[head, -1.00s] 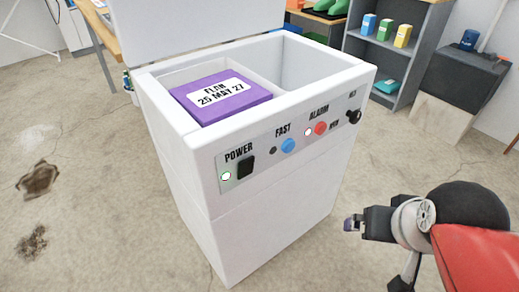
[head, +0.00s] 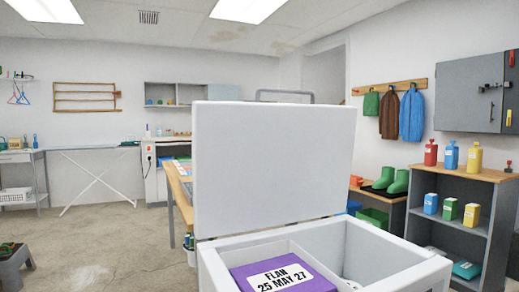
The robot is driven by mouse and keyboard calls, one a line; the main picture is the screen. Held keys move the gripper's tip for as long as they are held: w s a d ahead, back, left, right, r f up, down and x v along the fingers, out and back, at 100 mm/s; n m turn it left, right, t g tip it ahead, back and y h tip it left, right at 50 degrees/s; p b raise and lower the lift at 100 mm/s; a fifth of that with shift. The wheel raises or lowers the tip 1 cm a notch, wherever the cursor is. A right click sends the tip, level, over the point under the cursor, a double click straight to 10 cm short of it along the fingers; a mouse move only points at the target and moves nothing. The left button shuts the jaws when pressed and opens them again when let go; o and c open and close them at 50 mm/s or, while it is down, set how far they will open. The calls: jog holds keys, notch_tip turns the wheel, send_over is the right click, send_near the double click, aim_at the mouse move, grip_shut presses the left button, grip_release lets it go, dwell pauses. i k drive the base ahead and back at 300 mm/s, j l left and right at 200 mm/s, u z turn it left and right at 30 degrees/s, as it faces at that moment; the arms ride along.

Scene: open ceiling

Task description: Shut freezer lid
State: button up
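The white freezer (head: 387,274) stands low in the middle right of the head view, its lower body cut off by the frame's bottom edge. Its lid (head: 274,160) is up, standing nearly upright at the back of the freezer. A purple box (head: 240,271) labelled "FLAN 25 MAY 27" sits in the left compartment; the right compartment shows only partly. The control panel on the front is out of frame. My gripper is not in the head view now.
A grey shelf (head: 465,178) with coloured bottles and boxes stands to the right. A wooden table (head: 180,198) is behind the lid to the left. Concrete floor (head: 120,240) is open on the left.

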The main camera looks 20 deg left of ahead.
aim_at(255, 164)
jog(key=k+j, duration=0.15)
jog(key=j, duration=0.2)
jog(key=k+j, duration=0.1)
jog(key=j, duration=0.2)
jog(key=k+j, duration=0.15)
jog(key=j, duration=0.2)
jog(key=k+j, duration=0.15)
jog(key=j, duration=0.15)
jog(key=u, duration=0.05)
